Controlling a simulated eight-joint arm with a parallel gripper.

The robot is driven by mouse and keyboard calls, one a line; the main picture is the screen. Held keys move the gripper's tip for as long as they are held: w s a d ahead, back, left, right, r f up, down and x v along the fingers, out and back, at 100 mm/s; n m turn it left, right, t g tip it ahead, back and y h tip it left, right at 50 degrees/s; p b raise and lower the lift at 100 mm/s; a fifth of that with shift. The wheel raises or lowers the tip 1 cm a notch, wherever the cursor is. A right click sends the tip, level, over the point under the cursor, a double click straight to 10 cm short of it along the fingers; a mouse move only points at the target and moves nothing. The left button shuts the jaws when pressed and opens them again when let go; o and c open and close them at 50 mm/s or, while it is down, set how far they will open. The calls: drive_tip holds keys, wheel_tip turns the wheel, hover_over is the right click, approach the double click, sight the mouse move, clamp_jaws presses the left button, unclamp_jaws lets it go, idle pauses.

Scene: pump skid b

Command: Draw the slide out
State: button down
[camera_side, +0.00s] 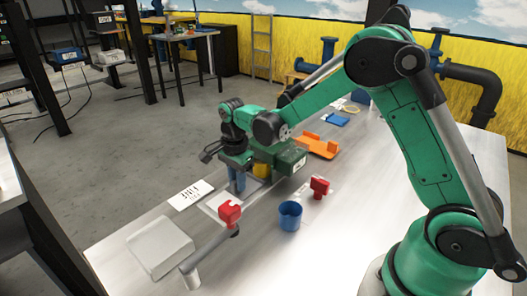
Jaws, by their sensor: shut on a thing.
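My gripper (237,181) points down at the left end of a green block-shaped unit (291,158) on the bench. Its fingers are shut on what seems to be the slide, at the near left side of this unit. The held part is small and mostly hidden by the fingers and wrist. A yellow piece (262,171) shows between the gripper and the green unit. I cannot tell how far the slide stands out of the unit.
A red-headed grey pipe piece (229,212) and a pale box (160,247) are at the near left. A blue cup (290,215) and a red block (319,187) stand to the right. An orange tray (320,146) lies behind. A white card (190,195) lies left of the gripper.

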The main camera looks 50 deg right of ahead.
drive_tip(key=shift+a, duration=4.15)
drive_tip(key=c, duration=0.8)
unclamp_jaws()
drive_tip(key=shift+o, duration=0.2)
wheel_tip(320, 180, up, 6)
